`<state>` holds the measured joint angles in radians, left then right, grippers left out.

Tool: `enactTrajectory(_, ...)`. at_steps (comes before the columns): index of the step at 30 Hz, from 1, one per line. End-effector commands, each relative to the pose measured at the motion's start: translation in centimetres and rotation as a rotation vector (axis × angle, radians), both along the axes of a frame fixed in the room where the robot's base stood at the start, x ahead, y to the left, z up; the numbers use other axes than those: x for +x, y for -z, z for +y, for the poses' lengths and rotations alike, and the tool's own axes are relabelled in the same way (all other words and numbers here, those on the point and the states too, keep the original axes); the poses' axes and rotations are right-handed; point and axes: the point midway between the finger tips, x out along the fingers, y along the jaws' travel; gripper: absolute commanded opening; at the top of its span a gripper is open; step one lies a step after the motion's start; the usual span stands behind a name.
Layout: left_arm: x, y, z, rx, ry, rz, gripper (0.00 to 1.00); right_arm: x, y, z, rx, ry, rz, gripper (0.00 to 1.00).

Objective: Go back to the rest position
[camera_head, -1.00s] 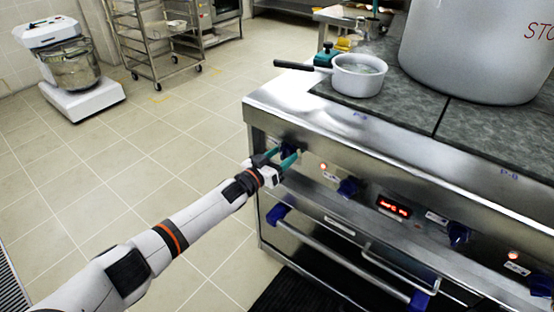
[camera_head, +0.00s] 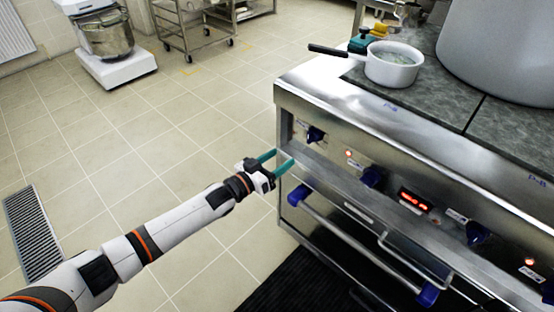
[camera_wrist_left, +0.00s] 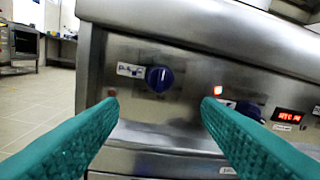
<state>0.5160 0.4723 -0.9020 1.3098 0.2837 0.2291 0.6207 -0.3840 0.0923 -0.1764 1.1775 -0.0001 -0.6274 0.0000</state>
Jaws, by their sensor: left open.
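My left gripper (camera_head: 281,161) is open and empty, with teal fingers, just in front of the left end of the stove front. In the left wrist view, its two fingers (camera_wrist_left: 160,122) spread wide, with a blue knob (camera_wrist_left: 159,79) beyond and between them, not touched. In the head view that leftmost blue knob (camera_head: 315,134) sits to the upper right of the fingertips, apart from them. My right gripper is in neither view.
The stove (camera_head: 345,118) carries a white saucepan (camera_head: 393,66) with a black handle and a large stockpot (camera_head: 505,50). Blue-ended oven handles (camera_head: 347,236) stick out below the knobs. Tiled floor lies free at left; a mixer (camera_head: 104,40) and rack (camera_head: 190,25) stand behind.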

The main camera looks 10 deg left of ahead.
Motion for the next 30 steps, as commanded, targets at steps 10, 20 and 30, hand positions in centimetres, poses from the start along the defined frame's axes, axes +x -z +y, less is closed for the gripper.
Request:
enactTrajectory(10, 0.0, 0.1, 0.0, 0.0, -0.001, 0.002, 0.59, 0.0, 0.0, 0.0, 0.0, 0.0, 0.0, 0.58)
enactTrajectory(20, -5.0, 13.1, 2.7, 0.185, -0.183, 0.247, 0.59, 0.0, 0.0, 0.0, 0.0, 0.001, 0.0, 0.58)
enactTrajectory(30, -22.1, 31.4, 9.0, 0.533, -0.322, 0.738, 0.59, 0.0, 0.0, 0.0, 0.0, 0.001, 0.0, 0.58)
